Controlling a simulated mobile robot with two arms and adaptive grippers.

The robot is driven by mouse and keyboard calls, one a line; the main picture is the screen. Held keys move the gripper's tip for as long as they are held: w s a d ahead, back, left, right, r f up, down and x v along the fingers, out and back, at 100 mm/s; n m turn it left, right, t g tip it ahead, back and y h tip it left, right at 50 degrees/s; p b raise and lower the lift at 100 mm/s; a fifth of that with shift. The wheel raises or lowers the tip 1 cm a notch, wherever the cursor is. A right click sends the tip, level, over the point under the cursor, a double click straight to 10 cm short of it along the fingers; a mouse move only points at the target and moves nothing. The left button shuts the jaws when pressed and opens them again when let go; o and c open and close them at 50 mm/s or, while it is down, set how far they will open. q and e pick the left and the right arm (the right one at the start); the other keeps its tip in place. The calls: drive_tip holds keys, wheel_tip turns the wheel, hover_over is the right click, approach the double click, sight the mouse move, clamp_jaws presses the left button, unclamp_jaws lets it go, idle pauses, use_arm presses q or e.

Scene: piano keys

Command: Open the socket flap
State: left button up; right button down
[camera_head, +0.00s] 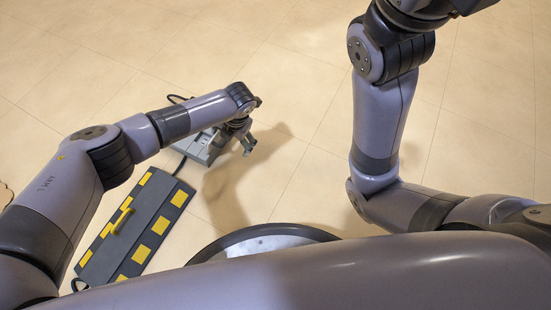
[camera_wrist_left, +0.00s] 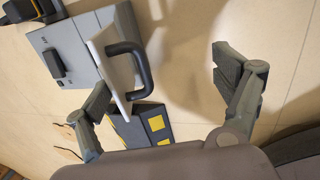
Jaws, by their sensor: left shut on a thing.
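The socket box (camera_wrist_left: 66,50) is a grey block on the floor, at the upper left of the left wrist view. In the head view the box (camera_head: 205,147) shows beside my left gripper (camera_head: 245,138). Its socket flap (camera_wrist_left: 106,80) is a pale thin panel with a black bar handle (camera_wrist_left: 141,68), seen nearly edge-on and standing out from the box. The exact contact is hard to see. My right gripper is outside both views.
A dark box with yellow patches (camera_head: 138,225) and a yellow handle lies on the floor near the socket box. A dark cable runs between them. The tiled floor (camera_head: 300,95) to the right of the socket box is clear.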

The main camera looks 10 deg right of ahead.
use_arm(q)
drive_tip(key=shift+o, duration=1.2)
drive_tip(key=shift+h, duration=0.3)
drive_tip(key=s+d, duration=0.1)
drive_tip(key=d, duration=0.1)
drive_tip(key=s+d, duration=0.1)
drive_tip(key=d, duration=0.1)
drive_tip(key=shift+s, duration=0.3)
drive_tip(key=shift+o, duration=0.3)
drive_tip(key=shift+s+d+f, duration=0.15)
drive_tip(key=shift+s+d, duration=0.55)
drive_tip(key=shift+d, duration=0.15)
drive_tip(key=shift+s+d, duration=0.2)
drive_tip(key=shift+d, duration=0.05)
drive_tip(key=shift+c, duration=0.6)
drive_tip(key=shift+s+d+f, duration=0.1)
drive_tip(key=shift+s+d, duration=0.25)
drive_tip(key=shift+d, duration=0.3)
drive_tip(key=c, duration=1)
drive_tip(key=shift+s+d+f+b, duration=0.15)
drive_tip(key=shift+s+d+f, duration=0.05)
drive_tip(key=shift+s+d, duration=0.85)
drive_tip(key=shift+s+d+f+b, duration=0.2)
drive_tip(key=shift+s+d, duration=0.65)
drive_tip(key=shift+d, duration=0.4)
drive_tip(key=shift+c, duration=0.2)
drive_tip(key=shift+r, duration=0.1)
drive_tip(key=v, duration=1.2)
drive_tip(key=shift+w+d, duration=0.1)
drive_tip(key=shift+w, duration=0.05)
